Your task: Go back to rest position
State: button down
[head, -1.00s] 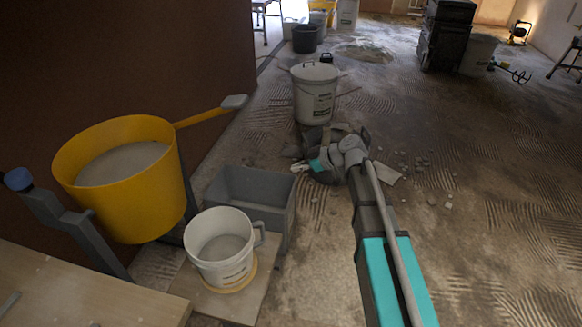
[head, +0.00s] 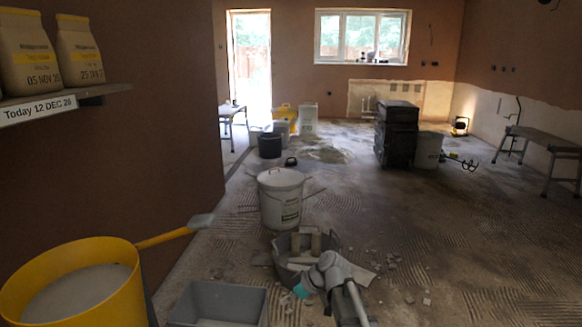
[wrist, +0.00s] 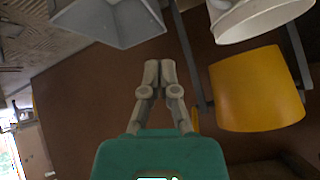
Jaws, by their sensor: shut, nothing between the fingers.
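My gripper (wrist: 160,75) shows in the wrist view with its two grey fingers together and nothing between them. It is clear of the yellow bucket (wrist: 258,88) to its right and of the grey tub (wrist: 110,22) above it in that view. In the head view my arm reaches out at the lower middle, and its grey wrist end with a bit of teal is in front of a dark round tub. The gripper's fingers cannot be made out clearly there.
A yellow bucket of pale mix (head: 75,285) and a grey rectangular tub (head: 215,305) are at lower left. A lidded white bucket (head: 281,200) stands behind the dark tub (head: 282,246) with rubble around it. A shelf (head: 110,90) holds two bags. The floor to the right is mostly open.

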jog(key=s+d+r+m+g+h+p, duration=0.1)
jog(key=s+d+m+h+p, duration=0.25)
jog(key=s+d+m, duration=0.45)
jog(key=s+d+m+h+p, duration=0.2)
jog(key=s+d+m+h, duration=0.3)
jog(key=d, duration=0.6)
notch_tip(320, 180, up, 37)
jog(key=p, duration=3.7)
jog(key=shift+s+a+r, duration=0.15)
jog(key=shift+a+r, duration=0.05)
jog(key=shift+a, duration=0.1)
jog(key=shift+a, duration=0.15)
